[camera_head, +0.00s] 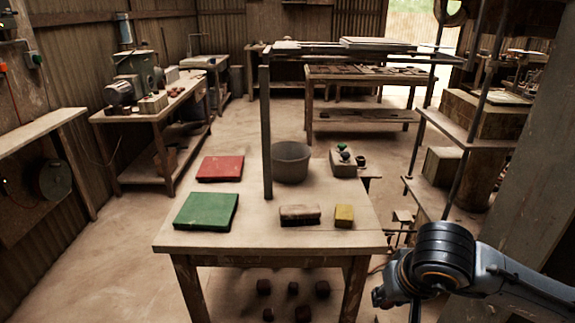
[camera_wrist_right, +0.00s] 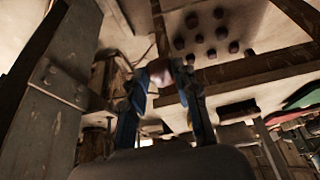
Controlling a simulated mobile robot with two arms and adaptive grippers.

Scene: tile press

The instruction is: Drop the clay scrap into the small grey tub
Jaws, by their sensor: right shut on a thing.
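The small grey tub (camera_head: 291,162) stands upright at the back of the wooden table, right of a dark post. My right gripper (camera_head: 400,300) is low beyond the table's right front corner, well apart from the tub. In the right wrist view my right gripper (camera_wrist_right: 160,78) is shut on a small pinkish-brown lump, the clay scrap (camera_wrist_right: 158,70), between its blue fingertips. The scrap cannot be made out in the head view. I cannot see into the bottom of the tub. My left gripper is not in view.
The table (camera_head: 260,228) also holds a red slab (camera_head: 220,168), a green slab (camera_head: 206,211), a brush (camera_head: 300,215), a yellow block (camera_head: 344,215) and a grey control box (camera_head: 343,164). The dark post (camera_head: 266,130) rises beside the tub. Several dark lumps lie beneath the table.

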